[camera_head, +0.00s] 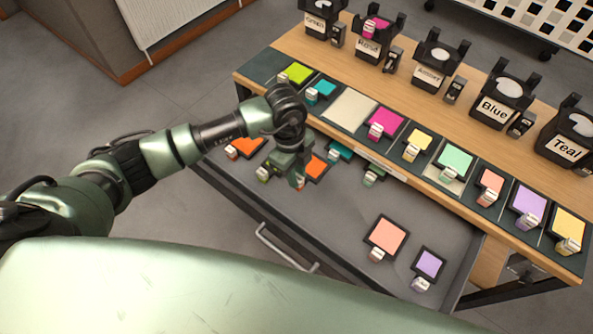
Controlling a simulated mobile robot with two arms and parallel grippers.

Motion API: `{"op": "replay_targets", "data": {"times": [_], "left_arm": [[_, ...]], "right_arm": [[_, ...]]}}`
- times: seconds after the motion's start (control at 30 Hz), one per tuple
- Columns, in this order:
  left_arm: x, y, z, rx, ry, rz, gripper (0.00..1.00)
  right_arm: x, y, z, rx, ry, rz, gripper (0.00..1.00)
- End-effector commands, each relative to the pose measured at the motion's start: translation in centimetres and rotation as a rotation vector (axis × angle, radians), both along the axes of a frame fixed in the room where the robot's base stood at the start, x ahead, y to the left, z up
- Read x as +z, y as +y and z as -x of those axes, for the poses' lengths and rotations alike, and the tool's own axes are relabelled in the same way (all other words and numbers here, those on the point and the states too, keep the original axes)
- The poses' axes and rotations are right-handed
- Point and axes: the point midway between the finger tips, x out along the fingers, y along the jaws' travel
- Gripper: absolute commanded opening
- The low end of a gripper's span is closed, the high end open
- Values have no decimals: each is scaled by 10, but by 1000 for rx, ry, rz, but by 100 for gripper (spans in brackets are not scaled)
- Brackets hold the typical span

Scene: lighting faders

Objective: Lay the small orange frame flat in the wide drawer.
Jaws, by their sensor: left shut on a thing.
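My left gripper (298,184) reaches in from the left over the open wide drawer (310,215). It is shut on a small orange frame (317,167), whose orange sheet shows just right of the fingers. The arm hides part of it, and I cannot tell whether it touches the drawer floor. Another orange frame (248,147) lies in the drawer's left end, partly behind my arm. My right gripper is not in view.
In the drawer, a teal frame (340,151) and a green-tabbed frame (374,172) lie near the back; a salmon frame (386,236) and a lavender frame (429,264) lie to the right. The drawer's middle is bare. Colored frames line the bench top (470,140) below labeled black holders (495,103).

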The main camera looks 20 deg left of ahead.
Motion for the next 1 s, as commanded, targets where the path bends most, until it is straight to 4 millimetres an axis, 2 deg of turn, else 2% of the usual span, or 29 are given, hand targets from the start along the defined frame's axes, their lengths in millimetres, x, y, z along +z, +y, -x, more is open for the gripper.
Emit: {"op": "replay_targets", "data": {"times": [0.03, 0.6, 0.8, 1.0], "left_arm": [[-9, 0, 0, 0, 0, 1, 0], [-65, 0, 0, -1, -1, -1, 0], [-78, 0, 0, 0, 0, 0, 0], [-82, 0, 0, -1, -1, 0, 0]], "right_arm": [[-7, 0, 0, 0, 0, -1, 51], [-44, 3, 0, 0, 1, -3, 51], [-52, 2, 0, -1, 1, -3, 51], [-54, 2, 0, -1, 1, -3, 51]]}}
